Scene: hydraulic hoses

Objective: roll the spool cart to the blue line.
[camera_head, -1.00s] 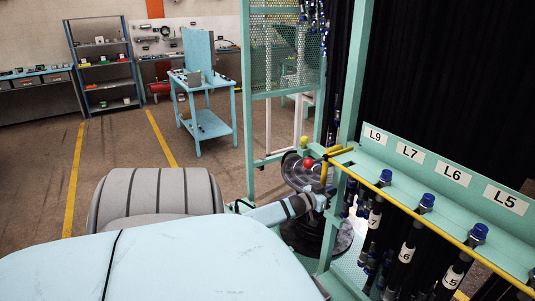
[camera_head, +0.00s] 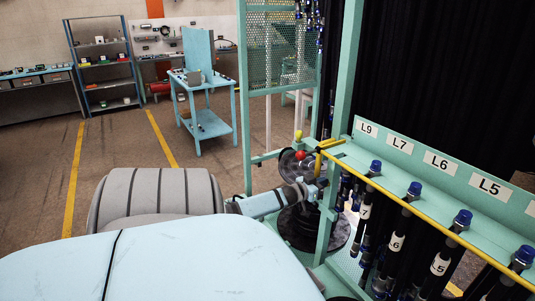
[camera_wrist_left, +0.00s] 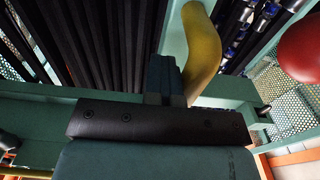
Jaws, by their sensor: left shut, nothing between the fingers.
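A tall teal frame (camera_head: 327,212), which I take for the spool cart, fills the right side of the head view. It has a perforated panel, a rack of labelled hoses and dark round discs (camera_head: 336,236) low down. A yellow handle (camera_head: 321,163) sticks out at its near left corner; it also shows in the left wrist view (camera_wrist_left: 203,50). My left gripper (camera_head: 314,186) is shut and empty just below it. In the left wrist view, its fingers (camera_wrist_left: 165,80) are close beside the handle; contact is unclear. No blue line is visible. My right gripper is out of view.
A red ball knob (camera_head: 300,155) is near my left gripper. A small blue table (camera_head: 207,128) stands on the brown floor behind, with a shelf (camera_head: 105,75) farther back. Yellow floor lines (camera_head: 161,138) run at the left, with open floor around them.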

